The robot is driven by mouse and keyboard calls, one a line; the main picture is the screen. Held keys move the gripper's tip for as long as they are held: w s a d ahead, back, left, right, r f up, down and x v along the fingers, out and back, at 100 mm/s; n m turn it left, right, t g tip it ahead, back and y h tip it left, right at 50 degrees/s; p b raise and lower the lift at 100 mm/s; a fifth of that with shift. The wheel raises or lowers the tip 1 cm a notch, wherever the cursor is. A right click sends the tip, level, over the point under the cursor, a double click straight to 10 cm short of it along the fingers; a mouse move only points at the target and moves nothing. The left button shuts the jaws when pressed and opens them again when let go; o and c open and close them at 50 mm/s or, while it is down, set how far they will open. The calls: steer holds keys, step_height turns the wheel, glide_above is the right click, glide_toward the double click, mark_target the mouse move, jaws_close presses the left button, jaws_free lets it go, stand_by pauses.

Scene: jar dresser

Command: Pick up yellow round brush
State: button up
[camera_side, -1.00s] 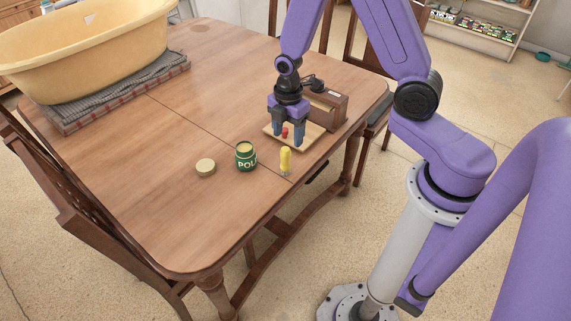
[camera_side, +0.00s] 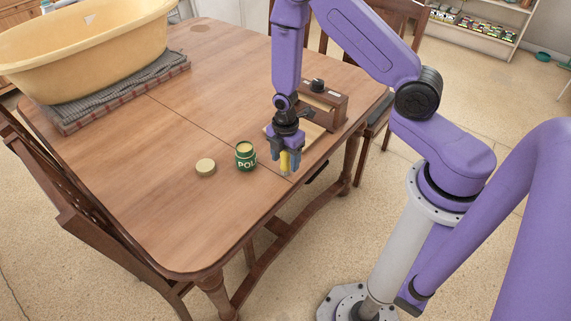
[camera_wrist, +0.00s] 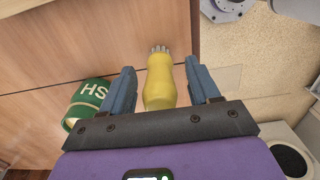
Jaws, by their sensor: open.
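My gripper (camera_side: 286,160) is open and low around the brush; in the wrist view gaps show between the brush and both fingers (camera_wrist: 161,88). The brush's upper part is partly hidden by the fingers in the side view.
A small wooden dresser (camera_side: 328,102) stands behind on the right. A large yellow tub (camera_side: 80,45) sits at the back left. The table's front is clear.

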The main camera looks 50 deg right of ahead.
steer(key=shift+f, duration=0.45)
jaws_close()
steer(key=c, duration=1.1)
jaws_free()
